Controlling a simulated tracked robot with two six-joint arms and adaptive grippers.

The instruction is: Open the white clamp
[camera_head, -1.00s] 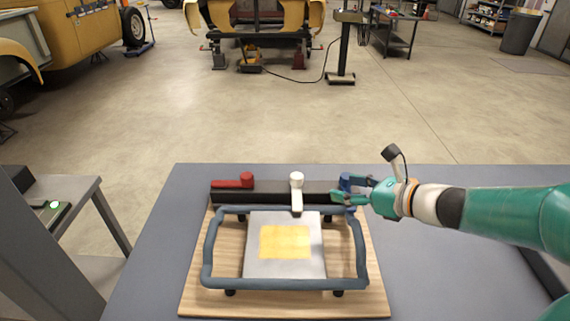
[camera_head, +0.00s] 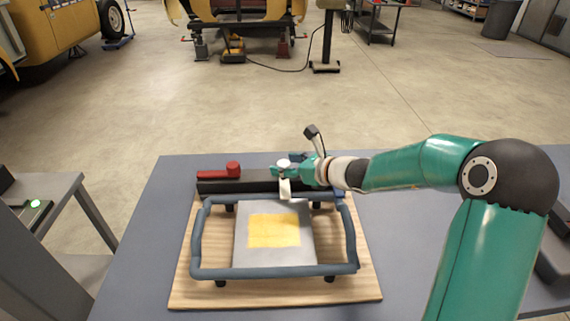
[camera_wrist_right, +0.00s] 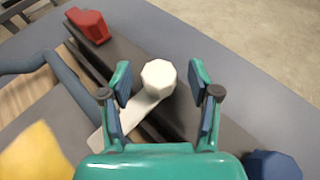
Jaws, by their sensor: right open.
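The white clamp (camera_head: 284,186) sits on the dark bar behind the blue-grey tube frame, its arm pointing toward the plate. In the right wrist view its round knob (camera_wrist_right: 158,76) lies between and a little ahead of the fingertips, with its flat arm running down toward the lower left. My right gripper (camera_head: 290,168) is at the knob in the head view, and its fingers partly hide the clamp. In the right wrist view the gripper (camera_wrist_right: 160,85) is open, one finger on each side of the knob. My left gripper is not in view.
A red clamp (camera_head: 232,170) stands left on the dark bar (camera_head: 215,187); a blue clamp (camera_wrist_right: 272,166) is on its right. The tube frame (camera_head: 198,235) surrounds a grey plate (camera_head: 245,258) with a yellow patch, over a wooden board (camera_head: 190,290). The table is clear at left.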

